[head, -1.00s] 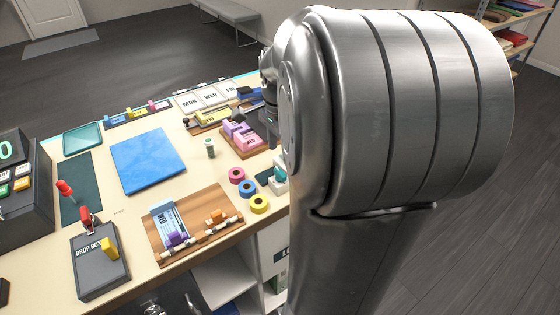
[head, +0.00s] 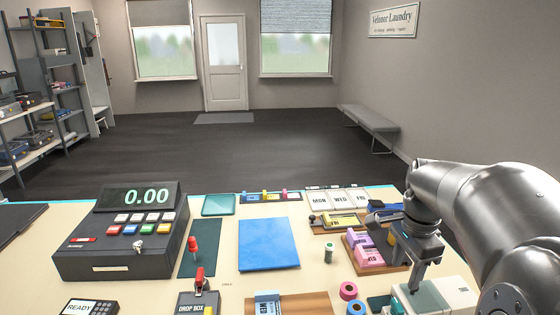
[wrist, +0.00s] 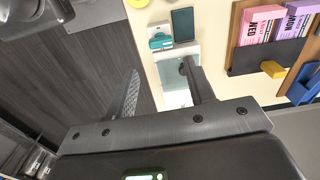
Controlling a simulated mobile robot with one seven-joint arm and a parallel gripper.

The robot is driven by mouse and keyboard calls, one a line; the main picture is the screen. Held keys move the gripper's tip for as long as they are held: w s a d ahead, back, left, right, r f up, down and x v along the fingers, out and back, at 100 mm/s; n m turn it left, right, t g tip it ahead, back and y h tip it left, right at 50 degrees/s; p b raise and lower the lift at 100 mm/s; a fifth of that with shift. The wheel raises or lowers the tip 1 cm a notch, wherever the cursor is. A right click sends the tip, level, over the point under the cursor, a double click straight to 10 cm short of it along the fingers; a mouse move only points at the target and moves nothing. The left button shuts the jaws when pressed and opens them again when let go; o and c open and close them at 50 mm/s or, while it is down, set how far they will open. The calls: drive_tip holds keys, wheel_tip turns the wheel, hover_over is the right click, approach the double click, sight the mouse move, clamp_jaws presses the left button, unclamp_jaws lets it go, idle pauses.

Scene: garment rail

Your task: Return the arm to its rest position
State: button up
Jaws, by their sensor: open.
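My arm reaches in from the right edge of the head view, bent at a rounded metal joint. My gripper (head: 416,280) hangs at its end, pointing down over the right part of the counter (head: 215,275). In the wrist view my gripper (wrist: 163,88) shows two fingers standing apart with nothing held between them. Part of a white box with a teal top (head: 435,296) lies below and behind it in the head view. I cannot tell the height of the fingertips above it.
A pink and purple ticket rack (head: 366,250) stands just left of my gripper. A cash register (head: 122,235), blue mat (head: 268,244), red-handled stamp (head: 193,248), drop box (head: 198,302) and tape rolls (head: 348,290) also occupy the counter. Dark open floor (head: 220,150) lies beyond.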

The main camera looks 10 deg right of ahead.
drive_tip(key=s+a+n+t, duration=0.2)
drive_tip(key=s+a+n, duration=0.3)
drive_tip(key=a+n, duration=0.3)
drive_tip(key=s+a+r+n+t, duration=0.1)
drive_tip(key=s+a+n+t, duration=0.2)
drive_tip(key=s+a+n, duration=0.3)
drive_tip(key=a+n, duration=0.2)
drive_tip(key=n, duration=0.1)
drive_tip(key=shift+a, duration=0.3)
idle(0.4)
